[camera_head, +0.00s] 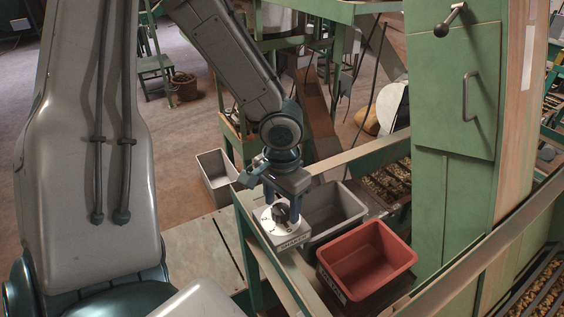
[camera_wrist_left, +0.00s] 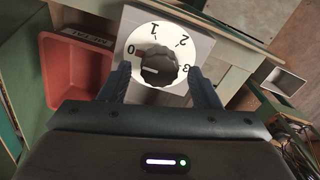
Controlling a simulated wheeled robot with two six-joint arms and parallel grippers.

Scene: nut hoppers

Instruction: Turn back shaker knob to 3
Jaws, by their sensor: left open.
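The shaker knob (camera_wrist_left: 158,67) is black and round, on a white dial (camera_wrist_left: 185,50) marked 0, 1, 2 and 3. Its pale pointer line appears to face the 0 side. In the head view the dial (camera_head: 268,216) sits on a labelled white box (camera_head: 290,238) on the green frame, with the knob (camera_head: 281,213) partly hidden. My left gripper (camera_head: 283,196) points down over the knob. In the left wrist view the open fingers of this gripper (camera_wrist_left: 159,70) stand on either side of the knob, with visible gaps. My right gripper is not in view.
A red bin (camera_head: 366,262) and a grey bin (camera_head: 334,213) stand right of the dial box. Another grey bin (camera_head: 215,176) is to the left. A green cabinet (camera_head: 452,110) and sloping rails (camera_head: 470,262) bound the right side.

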